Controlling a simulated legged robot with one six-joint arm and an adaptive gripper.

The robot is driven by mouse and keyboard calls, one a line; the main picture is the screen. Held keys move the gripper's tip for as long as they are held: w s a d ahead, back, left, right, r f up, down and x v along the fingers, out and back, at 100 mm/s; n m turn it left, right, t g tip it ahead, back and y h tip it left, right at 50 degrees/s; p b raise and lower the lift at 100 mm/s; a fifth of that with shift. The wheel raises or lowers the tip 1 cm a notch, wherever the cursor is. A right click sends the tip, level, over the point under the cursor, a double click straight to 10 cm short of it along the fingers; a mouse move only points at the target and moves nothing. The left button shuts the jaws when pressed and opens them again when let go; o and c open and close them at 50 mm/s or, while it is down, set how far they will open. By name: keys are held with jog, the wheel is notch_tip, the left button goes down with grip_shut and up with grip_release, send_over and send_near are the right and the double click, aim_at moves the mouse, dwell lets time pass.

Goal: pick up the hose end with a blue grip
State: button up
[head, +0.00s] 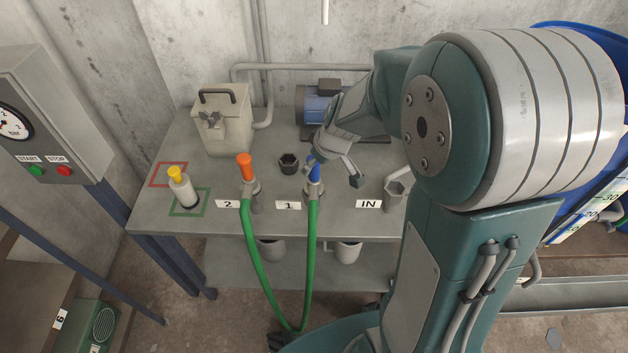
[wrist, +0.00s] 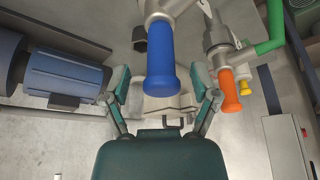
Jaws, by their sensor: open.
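The hose end with a blue grip (head: 314,173) stands upright at the label "1" near the bench's front edge, with the green hose (head: 311,225) hanging below it. In the wrist view, the blue grip (wrist: 173,58) lies across the space between the two fingers. My gripper (head: 335,169) is open beside the blue grip in the head view, with one finger partly overlapping it. In the wrist view, my gripper (wrist: 160,82) has a finger on each side of the grip, with gaps showing. I cannot tell its exact depth relative to the grip.
A hose end with an orange grip (head: 245,168) stands left at label "2", also seen in the wrist view (wrist: 230,92).

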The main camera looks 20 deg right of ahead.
jog(key=shift+x, duration=1.6)
jog(key=shift+a+r, duration=0.1)
grip_shut()
jog(key=shift+r, duration=0.1)
jog(key=shift+w+r, duration=0.1)
jog(key=shift+r, duration=0.15)
notch_tip(320, 180, up, 2)
jog(key=shift+r, duration=0.15)
jog(key=s+d+r, duration=0.9)
jog(key=s+r, duration=0.1)
jog(key=shift+s+d, duration=0.15)
jog(key=shift+s, duration=0.15)
